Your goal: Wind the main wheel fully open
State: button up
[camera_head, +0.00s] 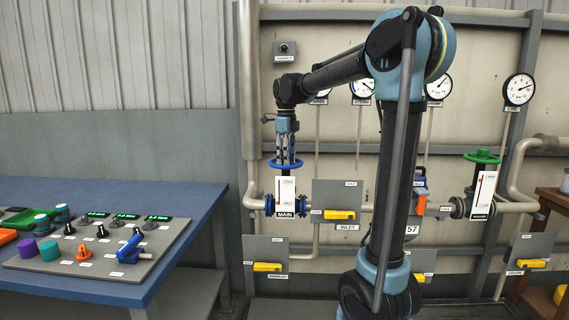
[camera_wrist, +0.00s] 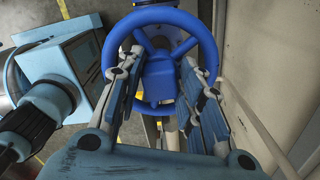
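The main wheel (camera_head: 272,163) is a blue handwheel lying flat on its valve, above a white scale plate (camera_head: 285,188) and a label reading MAIN (camera_head: 286,215). My gripper (camera_head: 285,158) points straight down over it, with its fingertips at about the wheel's height. In the wrist view the blue rim and spokes of the wheel (camera_wrist: 160,17) show around and between the fingers. My gripper (camera_wrist: 160,62) is open, one finger on each side of the blue hub. Whether the fingers touch the rim or spokes I cannot tell.
A yellow-handled INLET valve (camera_head: 340,214) sits just right of the main valve. A green wheel (camera_head: 482,156) stands further right. Gauges (camera_head: 519,89) line the wall. A blue table with a control panel (camera_head: 95,250) is at the left. The wall is close behind the wheel.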

jog(key=n, duration=0.3)
jog(key=shift+c, duration=0.2)
jog(key=n, duration=0.4)
jog(key=shift+s+a, duration=0.1)
jog(key=n, duration=1.2)
jog(key=shift+n, duration=0.5)
